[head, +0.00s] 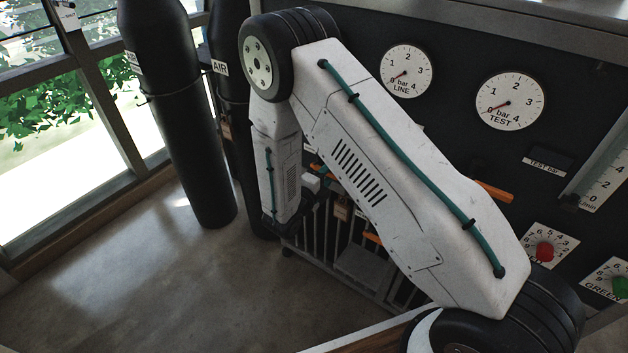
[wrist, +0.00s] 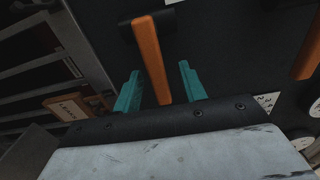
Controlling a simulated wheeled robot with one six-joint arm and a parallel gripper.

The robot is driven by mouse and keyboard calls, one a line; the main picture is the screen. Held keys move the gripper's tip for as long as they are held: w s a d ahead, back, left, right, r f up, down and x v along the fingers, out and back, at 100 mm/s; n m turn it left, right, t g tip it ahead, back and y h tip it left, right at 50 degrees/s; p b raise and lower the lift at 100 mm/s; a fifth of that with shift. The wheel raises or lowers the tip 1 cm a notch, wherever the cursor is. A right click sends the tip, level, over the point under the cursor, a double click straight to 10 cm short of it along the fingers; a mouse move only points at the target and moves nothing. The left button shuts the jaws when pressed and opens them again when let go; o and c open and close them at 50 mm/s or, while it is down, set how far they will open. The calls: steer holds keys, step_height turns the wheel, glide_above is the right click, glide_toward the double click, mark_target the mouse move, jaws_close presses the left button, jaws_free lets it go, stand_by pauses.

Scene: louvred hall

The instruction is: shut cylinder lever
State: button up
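In the wrist view an orange lever (wrist: 151,58) on a dark pivot block (wrist: 150,22) points down toward me from a dark panel. My gripper (wrist: 158,72) is open, with one teal finger on each side of the lever. A gap shows between each finger and the lever, so it is not gripped. In the head view my own arm hides most of the gripper and the lever in front of it. The black cylinder marked AIR (head: 226,100) stands behind my arm, beside another black cylinder (head: 175,110).
A second orange lever (wrist: 307,52) is at the wrist view's right edge. A wooden tag (wrist: 75,106) hangs at left. The panel carries a LINE gauge (head: 406,70) and a TEST gauge (head: 509,101), both near 0, and a red knob (head: 545,252). Floor at left is clear.

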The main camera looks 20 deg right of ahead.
steer(key=v, duration=0.7)
stand_by(0.3)
steer(key=v, duration=0.7)
steer(key=shift+s+a, duration=0.3)
